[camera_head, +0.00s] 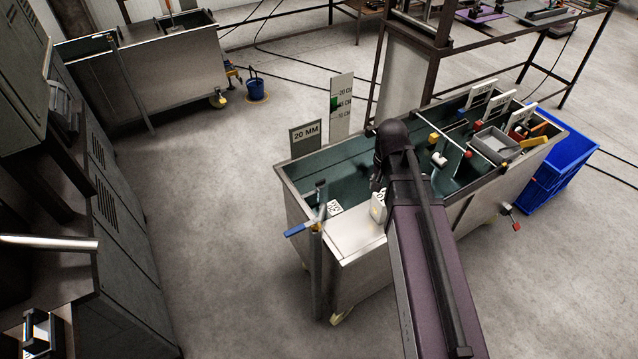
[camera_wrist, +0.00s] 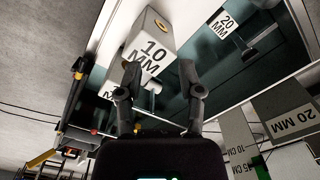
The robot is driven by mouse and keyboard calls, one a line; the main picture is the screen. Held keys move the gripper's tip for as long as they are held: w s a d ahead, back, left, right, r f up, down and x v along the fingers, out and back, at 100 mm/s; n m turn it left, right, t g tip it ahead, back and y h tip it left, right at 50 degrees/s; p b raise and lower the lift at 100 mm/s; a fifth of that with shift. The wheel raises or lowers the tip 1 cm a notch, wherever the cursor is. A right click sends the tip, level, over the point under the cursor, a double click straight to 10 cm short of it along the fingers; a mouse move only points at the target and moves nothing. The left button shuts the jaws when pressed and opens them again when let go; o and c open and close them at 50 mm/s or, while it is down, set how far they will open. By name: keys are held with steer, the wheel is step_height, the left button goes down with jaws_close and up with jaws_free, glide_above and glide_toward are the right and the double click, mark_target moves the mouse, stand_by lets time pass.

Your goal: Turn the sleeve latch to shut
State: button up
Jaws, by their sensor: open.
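My gripper (camera_wrist: 160,78) is open in the wrist view, with its two dark fingers apart. A pale block marked 10 MM (camera_wrist: 153,52) with a yellow spot on its end lies just beyond the fingertips. It also shows in the head view (camera_head: 378,211), beside my arm, which hides most of my gripper there. A small grey part below the block sits between the fingers; I cannot tell whether it is the sleeve latch. A 20 MM label (camera_wrist: 225,23) lies farther off.
The long metal tank (camera_head: 470,215) holds upright signs, a grey tray (camera_head: 493,146) and several levers on its right. A 20 MM sign (camera_head: 305,138) stands at the back left. A blue crate (camera_head: 560,172) is at right. Open floor lies left of the tank.

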steer(key=w+a+f+m+b, duration=0.2)
steer(key=w+a+f+m, duration=0.1)
steer(key=w+a, duration=0.6)
steer(key=m+b, duration=0.2)
steer(key=m, duration=0.3)
glide_above(320, 181)
step_height(320, 181, down, 2)
steer(key=shift+f+b, duration=0.2)
steer(key=shift+b, duration=0.15)
step_height(320, 181, down, 14)
steer(key=b, duration=1.3)
steer(key=shift+r, duration=0.25)
